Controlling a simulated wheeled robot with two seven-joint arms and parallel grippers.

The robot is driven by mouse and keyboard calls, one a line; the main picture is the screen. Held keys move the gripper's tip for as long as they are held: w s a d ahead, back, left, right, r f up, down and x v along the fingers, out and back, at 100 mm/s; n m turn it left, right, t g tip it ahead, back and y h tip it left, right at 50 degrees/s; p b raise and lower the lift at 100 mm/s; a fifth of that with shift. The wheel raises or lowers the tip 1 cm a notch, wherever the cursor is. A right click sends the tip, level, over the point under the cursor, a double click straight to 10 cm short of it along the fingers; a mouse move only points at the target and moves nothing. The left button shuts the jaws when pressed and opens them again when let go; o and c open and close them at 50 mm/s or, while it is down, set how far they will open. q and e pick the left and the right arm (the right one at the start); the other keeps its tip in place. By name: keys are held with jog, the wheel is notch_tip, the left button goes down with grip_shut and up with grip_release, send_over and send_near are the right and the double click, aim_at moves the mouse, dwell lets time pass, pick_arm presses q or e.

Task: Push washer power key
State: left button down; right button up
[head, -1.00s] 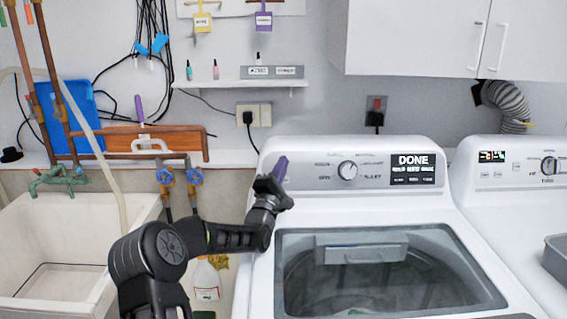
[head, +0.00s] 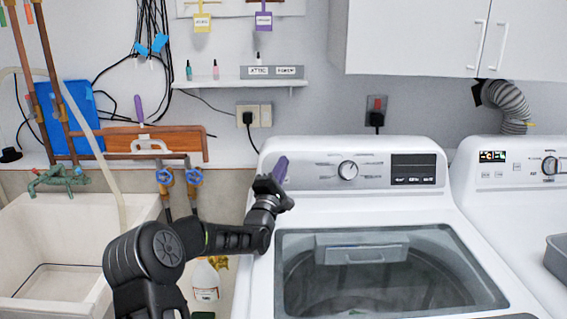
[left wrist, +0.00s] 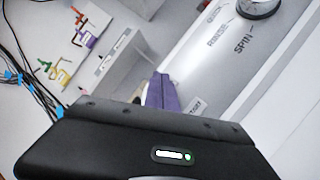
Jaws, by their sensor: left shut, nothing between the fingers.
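My left gripper (head: 280,170), with purple fingers, is shut and empty at the left end of the control panel. In the left wrist view the purple fingertips (left wrist: 161,92) lie over the panel's edge beside printed labels, and the knob (left wrist: 257,6) shows at the top right. The power key itself is hidden or too small to make out; I cannot tell whether the fingertips touch it. My right gripper is not in view.
A dryer (head: 500,210) stands close at the right of the washer. A white sink (head: 60,240) and a bottle (head: 206,282) are at the left. A shelf (head: 240,84) hangs above, with a white cabinet (head: 420,40) at the upper right.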

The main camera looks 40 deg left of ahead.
pick_arm(q)
jog(key=shift+s+d+r, duration=0.35)
jog(key=shift+s+d, duration=0.25)
jog(key=shift+s, duration=0.1)
jog(key=shift+s+d+r, duration=0.35)
jog(key=shift+s+d, duration=0.25)
jog(key=shift+s, duration=0.15)
jog(key=shift+s+d+r, duration=0.35)
jog(key=shift+s+d, duration=0.25)
jog(key=shift+s, duration=0.1)
